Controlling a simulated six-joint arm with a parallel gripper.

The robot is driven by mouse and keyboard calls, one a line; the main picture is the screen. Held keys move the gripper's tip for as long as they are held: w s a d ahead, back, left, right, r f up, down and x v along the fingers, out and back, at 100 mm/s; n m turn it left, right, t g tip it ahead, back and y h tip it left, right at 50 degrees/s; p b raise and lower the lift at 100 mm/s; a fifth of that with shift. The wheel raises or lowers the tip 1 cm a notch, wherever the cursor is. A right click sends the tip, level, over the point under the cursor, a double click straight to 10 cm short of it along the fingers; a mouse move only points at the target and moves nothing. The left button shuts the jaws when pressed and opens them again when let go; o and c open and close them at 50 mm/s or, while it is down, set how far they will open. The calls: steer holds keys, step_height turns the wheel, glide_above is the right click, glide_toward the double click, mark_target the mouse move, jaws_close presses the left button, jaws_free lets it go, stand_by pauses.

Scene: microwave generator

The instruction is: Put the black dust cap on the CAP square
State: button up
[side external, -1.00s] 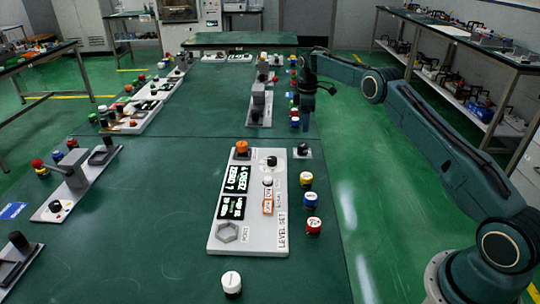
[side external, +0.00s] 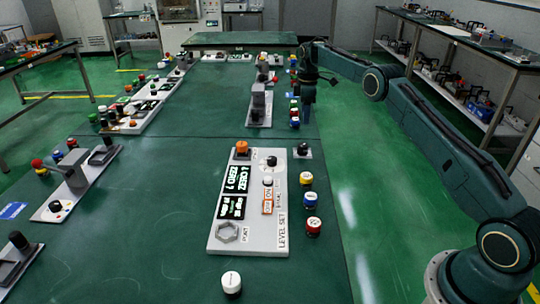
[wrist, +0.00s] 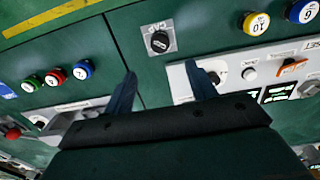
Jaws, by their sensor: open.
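The black dust cap (wrist: 160,42) sits on the light grey CAP square (wrist: 152,28), whose CAP label shows beside it in the wrist view. In the side view, the cap (side external: 303,148) stands on the small square (side external: 307,156) at the panel's far right corner. My gripper (wrist: 160,72) is open and empty, its two dark fingers apart, with the cap and square beyond them in the wrist view. In the side view, my gripper (side external: 308,102) is farther back than the square, apart from the cap.
The LEVEL SET panel (side external: 275,225) has displays, knobs and a hexagonal PORT (side external: 228,232). Yellow (side external: 306,179), blue (side external: 311,198) and red (side external: 313,226) capped pieces line its right side. A white-topped piece (side external: 232,284) stands in front.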

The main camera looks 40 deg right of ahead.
steer(key=s+a+r+m+t, duration=0.1)
steer(key=s+a+r, duration=0.15)
steer(key=r, duration=0.45)
steer(key=s+a+r+m, duration=0.1)
steer(key=s+a+r, duration=0.1)
steer(key=a+r, duration=0.3)
steer(key=s+a+r+m+t, duration=0.1)
steer(key=s+a+r+m, duration=0.1)
steer(key=s+a+r, duration=0.55)
steer(key=s+a+r+m+t, duration=0.15)
steer(key=s+r, duration=0.35)
steer(key=s, duration=0.5)
steer(key=s+a+f+m+t, duration=0.1)
steer(key=s+a+f, duration=0.2)
steer(key=s, duration=0.8)
steer(key=s+a+f+m+t, duration=0.1)
steer(key=s+a+f+m, duration=0.1)
steer(key=s, duration=0.9)
step_height(320, 180, down, 2)
steer(key=shift+s+a+f, duration=0.15)
steer(key=shift+s+a, duration=0.05)
steer(key=shift+a, duration=0.35)
